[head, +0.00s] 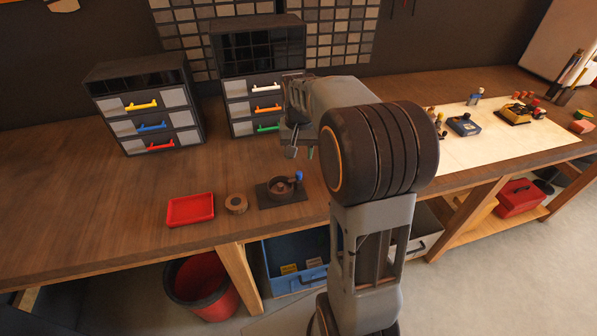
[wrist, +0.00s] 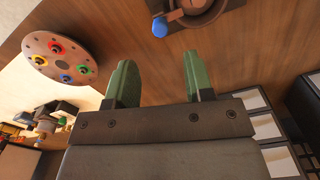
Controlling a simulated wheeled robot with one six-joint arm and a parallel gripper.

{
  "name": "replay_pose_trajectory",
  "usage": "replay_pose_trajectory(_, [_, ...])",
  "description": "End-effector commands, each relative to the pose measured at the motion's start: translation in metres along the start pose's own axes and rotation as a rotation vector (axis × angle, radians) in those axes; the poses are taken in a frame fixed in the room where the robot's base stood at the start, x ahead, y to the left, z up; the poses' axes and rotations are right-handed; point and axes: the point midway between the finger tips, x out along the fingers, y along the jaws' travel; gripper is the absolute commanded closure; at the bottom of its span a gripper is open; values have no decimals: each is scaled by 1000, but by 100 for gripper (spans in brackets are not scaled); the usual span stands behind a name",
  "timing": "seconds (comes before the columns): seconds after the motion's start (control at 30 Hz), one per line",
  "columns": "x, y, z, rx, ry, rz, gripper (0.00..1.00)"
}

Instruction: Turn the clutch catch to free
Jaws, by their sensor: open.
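A dark round housing (head: 279,187) sits on a dark square plate on the bench, left of my arm. A short lever with a blue knob (head: 298,175) stands at its right side; I cannot tell for sure that this is the clutch catch. In the wrist view the housing (wrist: 203,14) is cut off by the top edge, with the blue knob (wrist: 160,27) at its lower left. My gripper (wrist: 157,72) is open and empty, its two green fingers apart. In the head view my gripper (head: 301,152) hangs above the bench, behind the housing and apart from it.
A red tray (head: 190,210) and a tan ring (head: 236,204) lie left of the housing. Two drawer cabinets (head: 145,106) stand at the back. A disc with coloured knobs (wrist: 60,57) shows in the wrist view. A pale mat (head: 480,140) with small items lies right.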

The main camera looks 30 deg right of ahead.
Motion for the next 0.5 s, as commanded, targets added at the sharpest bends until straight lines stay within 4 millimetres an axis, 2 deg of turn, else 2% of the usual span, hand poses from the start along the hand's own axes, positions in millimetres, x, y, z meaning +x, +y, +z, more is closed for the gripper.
replay_pose_trajectory(0.2, [41,0,0,-2,-3,1,52])
replay_pose_trajectory(0.5, [76,-1,0,-3,-1,0,52])
